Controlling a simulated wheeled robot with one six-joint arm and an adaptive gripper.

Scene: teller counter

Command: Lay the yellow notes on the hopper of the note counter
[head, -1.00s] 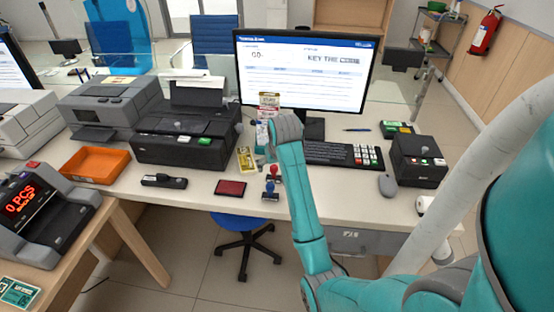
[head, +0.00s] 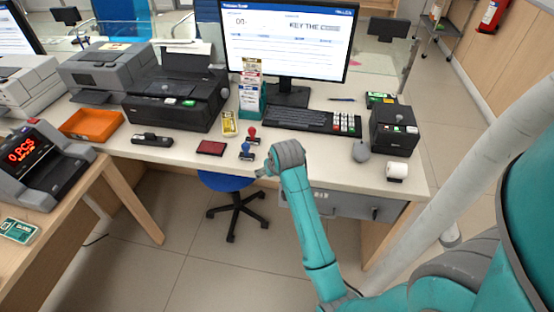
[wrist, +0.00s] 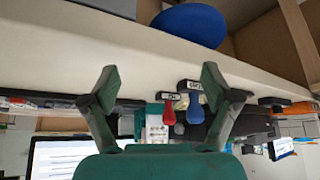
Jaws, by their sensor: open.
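The yellow notes (head: 230,123) lie as a small banded bundle on the counter, left of the teal card rack (head: 251,98). The note counter (head: 45,165) stands on the wooden table at the far left, with a red "0 PCS" display; its hopper is hard to make out. My gripper (head: 264,172) is at the counter's front edge, right of and nearer than the notes, small and partly hidden by my wrist. In the wrist view my gripper (wrist: 160,88) has its fingers wide apart with nothing held.
A red-handled stamp (head: 253,135) and a blue-handled stamp (head: 246,151) stand near the notes, with a dark red ink pad (head: 211,148) to the left. A keyboard (head: 298,118), printer (head: 177,98) and orange tray (head: 92,124) surround them. A blue stool (head: 227,182) stands below.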

